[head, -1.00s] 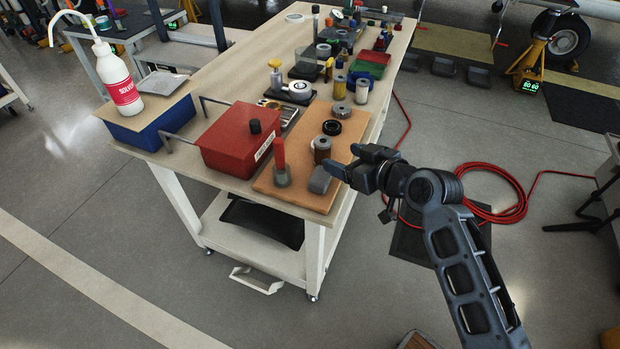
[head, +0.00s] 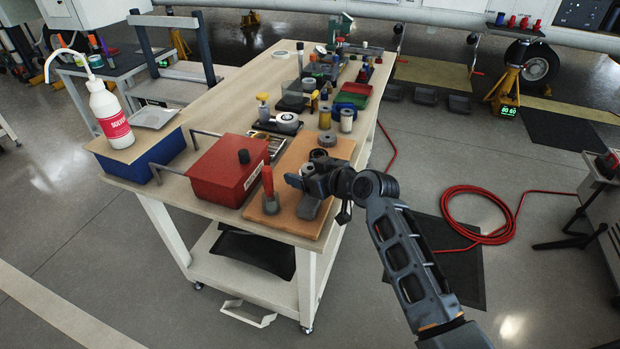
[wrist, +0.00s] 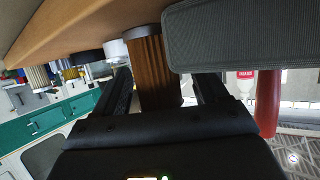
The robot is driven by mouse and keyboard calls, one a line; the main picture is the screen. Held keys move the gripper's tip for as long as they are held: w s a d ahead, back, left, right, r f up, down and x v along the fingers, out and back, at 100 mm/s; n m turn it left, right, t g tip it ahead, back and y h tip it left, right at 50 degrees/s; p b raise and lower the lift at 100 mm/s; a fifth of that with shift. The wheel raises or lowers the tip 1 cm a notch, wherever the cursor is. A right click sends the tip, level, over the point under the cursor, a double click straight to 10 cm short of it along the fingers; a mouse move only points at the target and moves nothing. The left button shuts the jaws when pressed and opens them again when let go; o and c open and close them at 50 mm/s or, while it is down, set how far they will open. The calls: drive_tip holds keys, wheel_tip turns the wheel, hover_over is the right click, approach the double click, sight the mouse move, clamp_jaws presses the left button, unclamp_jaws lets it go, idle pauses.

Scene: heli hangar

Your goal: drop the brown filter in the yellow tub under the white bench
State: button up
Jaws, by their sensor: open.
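The brown filter (wrist: 157,75), a pleated upright cylinder with a grey end cap, stands on the orange-brown board. In the wrist view it lies between the two fingers of my gripper (wrist: 163,92), which is open around it; contact cannot be told. In the head view my gripper (head: 303,180) reaches low over the board's right side and mostly hides the filter. The white bench (head: 172,238) has white legs and a lower shelf. I see no yellow tub; a pale open-framed thing (head: 248,313) lies on the floor below the bench.
A dark tray (head: 253,250) lies on the lower shelf. A red hose (head: 480,238) coils on the floor right.

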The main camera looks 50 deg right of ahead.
sight(305, 165)
drive_tip(key=shift+c, duration=0.3)
drive_tip(key=c, duration=1.1)
drive_tip(key=shift+r, duration=1.95)
drive_tip(key=s+d+r, duration=0.7)
drive_tip(key=s+d, duration=0.1)
drive_tip(key=shift+d+b, duration=0.2)
drive_tip(key=shift+b, duration=0.15)
